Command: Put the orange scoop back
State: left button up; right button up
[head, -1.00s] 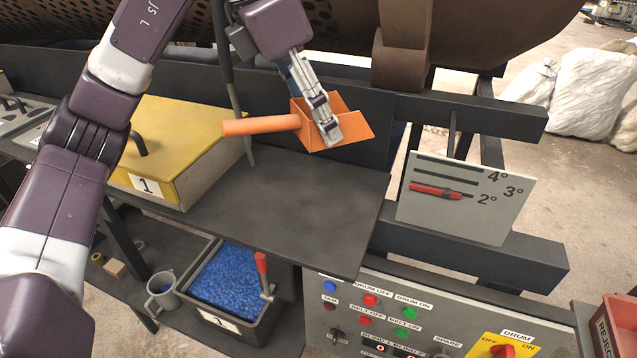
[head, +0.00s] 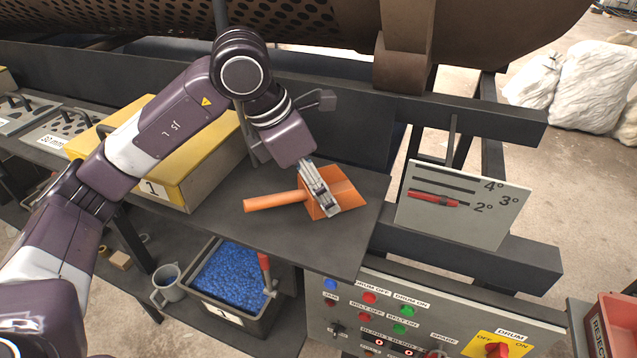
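The orange scoop (head: 344,190) is at the right end of the dark shelf (head: 225,237), its round handle (head: 272,202) pointing left. It appears to lie on the shelf or very close above it. My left gripper (head: 325,207) is over the scoop's pan, its fingers reaching down at the pan's near side and hiding part of it. The fingers look closed together on the scoop's wall, though the contact itself is partly hidden. My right gripper is not in view.
A yellow-lidded box (head: 205,160) marked 1 stands left on the shelf. Below are a bin of blue pellets (head: 228,275), a grey jug (head: 168,287) and a control panel (head: 385,300). A slotted angle plate (head: 462,205) stands to the right. The shelf's front middle is clear.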

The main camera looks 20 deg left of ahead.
aim_at(294, 192)
pick_arm(q)
jog(key=shift+f, duration=0.15)
jog(key=o, duration=1.2)
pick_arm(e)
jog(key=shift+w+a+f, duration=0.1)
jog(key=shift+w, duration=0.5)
pick_arm(q)
jog(key=shift+r, duration=0.45)
jog(key=b+v, duration=0.3)
jog(key=v, duration=0.8)
jog(key=shift+r, duration=0.2)
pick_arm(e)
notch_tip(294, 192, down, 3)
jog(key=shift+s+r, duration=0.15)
